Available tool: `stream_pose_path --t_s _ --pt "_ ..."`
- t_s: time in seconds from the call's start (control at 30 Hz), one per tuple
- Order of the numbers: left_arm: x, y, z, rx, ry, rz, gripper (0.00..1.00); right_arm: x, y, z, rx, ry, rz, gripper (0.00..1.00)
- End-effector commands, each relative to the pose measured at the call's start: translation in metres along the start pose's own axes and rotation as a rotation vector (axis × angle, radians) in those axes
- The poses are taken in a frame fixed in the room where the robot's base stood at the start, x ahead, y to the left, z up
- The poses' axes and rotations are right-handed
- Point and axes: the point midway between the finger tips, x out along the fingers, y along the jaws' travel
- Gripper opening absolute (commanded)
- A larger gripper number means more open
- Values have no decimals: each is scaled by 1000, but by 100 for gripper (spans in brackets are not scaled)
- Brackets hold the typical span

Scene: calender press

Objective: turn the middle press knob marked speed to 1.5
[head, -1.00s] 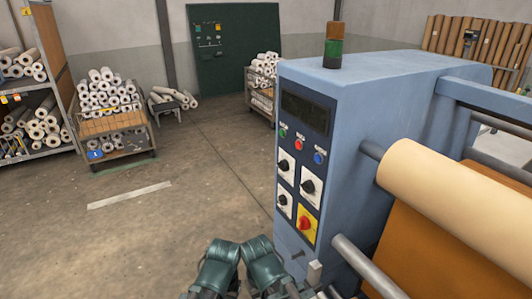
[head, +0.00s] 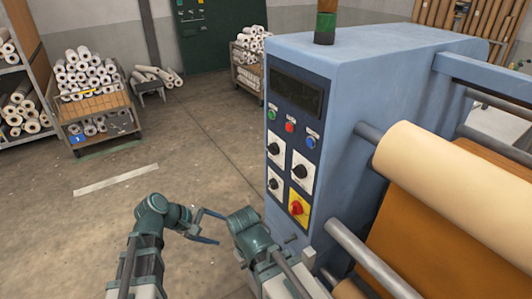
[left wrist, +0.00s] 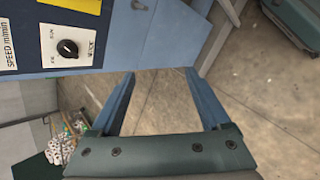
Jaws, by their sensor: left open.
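The press's control panel (head: 286,226) faces me in the head view. A black knob on a white plate beside a "SPEED m/min" label (left wrist: 8,40) shows in the left wrist view (left wrist: 67,47). With the yellow plate (left wrist: 75,4) next to it, it matches the lower-left black knob in the head view (head: 273,184). My right gripper is not visible.
Two other black knobs (head: 274,148) (head: 300,171) and a red knob on yellow (head: 297,208) surround it. Green, red and blue buttons (head: 290,127) sit above, under a dark display (head: 297,91). Rollers (head: 440,190) stand to the right.

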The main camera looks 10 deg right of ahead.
Motion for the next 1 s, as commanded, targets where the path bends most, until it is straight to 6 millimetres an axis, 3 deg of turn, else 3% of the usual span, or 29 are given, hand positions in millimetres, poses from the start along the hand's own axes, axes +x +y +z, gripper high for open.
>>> stream_pose_path --t_s 0.03,0.2,0.4,0.53,0.7,0.87,1.0 --pt "0 24 2 -118 -52 85 80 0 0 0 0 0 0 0" --pt "-21 102 16 -565 -312 339 80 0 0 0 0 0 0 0" --pt "-55 156 20 -909 -589 476 80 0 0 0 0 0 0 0" --pt "-68 171 20 -1010 -685 504 80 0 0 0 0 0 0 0" --pt "-72 175 21 -1042 -717 510 80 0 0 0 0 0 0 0" --pt "-65 182 23 -1040 -716 509 80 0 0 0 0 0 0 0" --pt "-48 198 30 -1038 -716 506 80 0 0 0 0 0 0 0"
